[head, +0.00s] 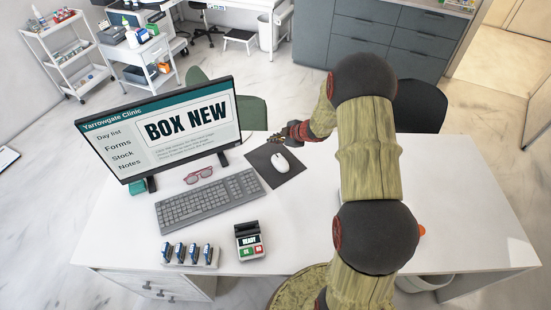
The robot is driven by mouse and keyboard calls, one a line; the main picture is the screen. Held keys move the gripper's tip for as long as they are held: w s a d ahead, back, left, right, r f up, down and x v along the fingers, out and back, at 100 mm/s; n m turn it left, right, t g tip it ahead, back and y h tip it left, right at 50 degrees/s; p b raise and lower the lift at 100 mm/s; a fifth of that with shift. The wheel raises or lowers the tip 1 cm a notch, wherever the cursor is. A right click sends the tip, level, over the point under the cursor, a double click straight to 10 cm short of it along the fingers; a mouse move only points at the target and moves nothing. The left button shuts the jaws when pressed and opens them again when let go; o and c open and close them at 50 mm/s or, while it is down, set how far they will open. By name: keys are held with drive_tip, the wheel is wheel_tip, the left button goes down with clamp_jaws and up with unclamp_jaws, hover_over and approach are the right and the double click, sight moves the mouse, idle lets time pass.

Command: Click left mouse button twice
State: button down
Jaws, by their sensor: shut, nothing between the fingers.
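A white computer mouse (281,162) lies on a dark mouse pad (258,158) near the middle of the white desk. Its buttons are too small to tell apart here. My gripper (276,138) is small in the head view, just beyond the mouse, over or near the pad's far edge. Its fingers look shut and empty. It appears apart from the mouse, but I cannot tell its height. The monitor (160,128) at the left reads "BOX NEW", with a side list of Day list, Forms, Stock and Notes.
A grey keyboard (208,201) and red glasses (198,175) lie left of the pad. A card terminal (249,241) reading "READY" and a rack of small blue-black items (188,255) stand at the front. Chairs (420,104) stand behind the desk. My arm covers the desk's right-middle.

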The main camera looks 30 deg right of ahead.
drive_tip(key=b, duration=0.7)
hover_over(275, 159)
wheel_tip(275, 159, down, 7)
drive_tip(key=shift+a+f, duration=0.1)
drive_tip(key=shift+w+f, duration=0.1)
drive_tip(key=shift+f, duration=0.55)
drive_tip(key=shift+f, duration=0.2)
idle(0.4)
drive_tip(key=shift+f, duration=0.2)
drive_tip(key=shift+f, duration=0.3)
idle(0.6)
drive_tip(key=shift+r+p, duration=0.65)
drive_tip(key=shift+r, duration=0.1)
